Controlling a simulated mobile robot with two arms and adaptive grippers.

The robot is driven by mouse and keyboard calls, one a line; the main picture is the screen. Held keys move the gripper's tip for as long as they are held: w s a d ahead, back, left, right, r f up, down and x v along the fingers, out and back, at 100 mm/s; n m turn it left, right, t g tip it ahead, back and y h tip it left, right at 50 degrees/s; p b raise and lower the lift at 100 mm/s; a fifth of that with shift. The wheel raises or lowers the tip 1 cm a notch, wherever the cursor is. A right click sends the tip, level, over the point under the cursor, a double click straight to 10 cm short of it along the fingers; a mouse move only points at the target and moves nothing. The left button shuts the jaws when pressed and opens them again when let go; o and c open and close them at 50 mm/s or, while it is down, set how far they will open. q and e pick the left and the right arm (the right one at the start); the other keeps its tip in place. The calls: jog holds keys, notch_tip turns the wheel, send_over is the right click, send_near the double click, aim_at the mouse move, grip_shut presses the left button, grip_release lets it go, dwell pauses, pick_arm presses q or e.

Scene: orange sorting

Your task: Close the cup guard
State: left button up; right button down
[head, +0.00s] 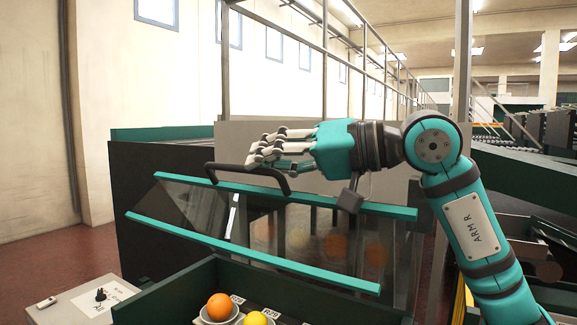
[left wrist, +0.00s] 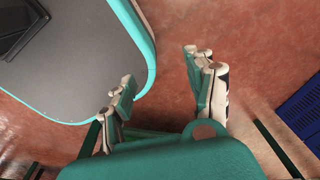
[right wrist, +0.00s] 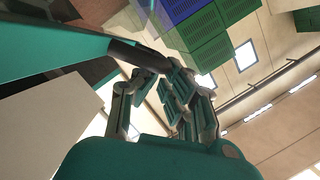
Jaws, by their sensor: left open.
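The cup guard (head: 253,252) is a clear panel between two teal bars, tilted over a dark green trough in the head view. Its black handle (head: 284,183) sticks up from the upper bar. My right gripper (head: 262,152) is at the handle, its fingers just above and beside it. In the right wrist view the handle (right wrist: 138,55) reaches the fingertips (right wrist: 160,78); whether they grip it is unclear. My left gripper (left wrist: 162,78) is open and empty above the reddish floor; it is outside the head view.
An orange (head: 220,306) and a yellow fruit (head: 256,319) sit in cups below the guard; more fruit shows blurred behind the panel. A grey control box (head: 80,303) stands at lower left. A teal-edged grey surface (left wrist: 85,50) lies beside my left gripper.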

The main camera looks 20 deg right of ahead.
aim_at(230, 230)
jog(key=s+a+f+n+b, duration=0.1)
jog(key=s+a+f+b, duration=0.1)
jog(key=s+a+f+n+b, duration=0.1)
jog(key=s+a+f+b, duration=0.1)
jog(key=f, duration=0.1)
jog(key=s+a+f+n+h+b, duration=0.1)
jog(key=f+b, duration=0.1)
jog(key=shift+s+a+f+t, duration=0.3)
jog(key=shift+s+a+f, duration=0.1)
jog(key=s+a+f+n+h+b, duration=0.1)
jog(key=s+a+f+n+b, duration=0.2)
jog(key=f+b, duration=0.4)
jog(key=shift+s+a+f+t, duration=0.4)
jog(key=shift+s+a+f, duration=0.1)
jog(key=shift+f, duration=0.45)
jog(key=shift+s+r, duration=0.1)
